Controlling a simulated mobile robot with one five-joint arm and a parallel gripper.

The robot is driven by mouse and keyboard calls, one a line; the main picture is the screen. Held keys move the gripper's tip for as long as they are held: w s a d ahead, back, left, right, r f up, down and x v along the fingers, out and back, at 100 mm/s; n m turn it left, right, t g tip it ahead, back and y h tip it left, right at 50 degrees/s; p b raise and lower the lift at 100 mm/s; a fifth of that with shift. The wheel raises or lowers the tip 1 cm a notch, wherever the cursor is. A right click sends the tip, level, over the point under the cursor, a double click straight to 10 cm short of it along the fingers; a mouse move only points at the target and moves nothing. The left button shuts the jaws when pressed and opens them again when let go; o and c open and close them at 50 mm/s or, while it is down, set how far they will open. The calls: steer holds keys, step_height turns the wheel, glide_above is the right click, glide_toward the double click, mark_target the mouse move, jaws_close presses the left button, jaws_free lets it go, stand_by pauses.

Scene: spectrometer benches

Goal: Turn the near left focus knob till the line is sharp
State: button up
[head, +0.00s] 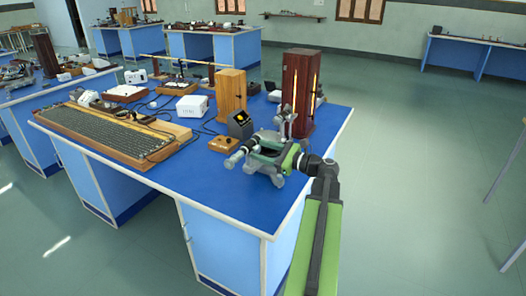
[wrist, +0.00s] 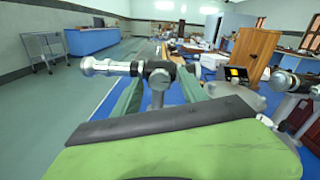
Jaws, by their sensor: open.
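The grey spectrometer (head: 274,172) stands at the front right corner of the blue bench top. In the wrist view a dark telescope tube (wrist: 148,69) with a silver end (wrist: 100,67) crosses ahead. A grey round knob (wrist: 159,79) sits on its near side. My gripper (wrist: 160,84) is open, its two teal fingers on either side of the knob; I cannot tell whether they touch it. In the head view my gripper (head: 262,153) reaches over the spectrometer from the right, partly hiding it. A small dark screen (head: 240,122) shows a yellow patch, too small to judge sharpness; it also shows in the wrist view (wrist: 236,74).
Another tube (wrist: 292,80) lies to the right in the wrist view. A tall dark wooden cabinet (head: 298,85), a lighter wooden box (head: 231,92) and a small wooden control box (head: 223,144) stand close by. Open floor (head: 400,170) lies right of the bench.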

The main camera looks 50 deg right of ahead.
steer(key=shift+c, duration=0.4)
jaws_close()
steer(key=shift+d, duration=0.1)
